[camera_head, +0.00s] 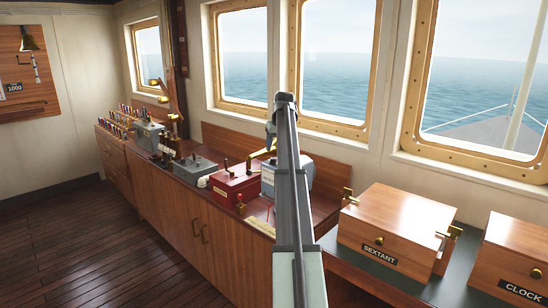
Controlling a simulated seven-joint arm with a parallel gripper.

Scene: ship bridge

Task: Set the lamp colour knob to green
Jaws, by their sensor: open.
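The lamp colour knob cannot be picked out. Several control boxes with small knobs or levers stand on the long wooden counter, too small to read. A red box (236,186) has dark upright parts on top and a small brass knob on its front. A blue-grey box (268,180) stands right beside it, partly hidden by my arm. A flat grey box (196,170) with a small lever is farther left. A brass lamp-like fitting (173,117) stands by the wall. My arm rises through the middle of the picture; my gripper cannot be made out, and the area behind the arm is hidden.
A wooden SEXTANT box (395,225) and a CLOCK box (515,262) with brass fittings stand at the right. The counter (180,215) runs along the wall below the windows. Many small coloured items (130,118) crowd its far end. The wooden floor (95,245) at left is clear.

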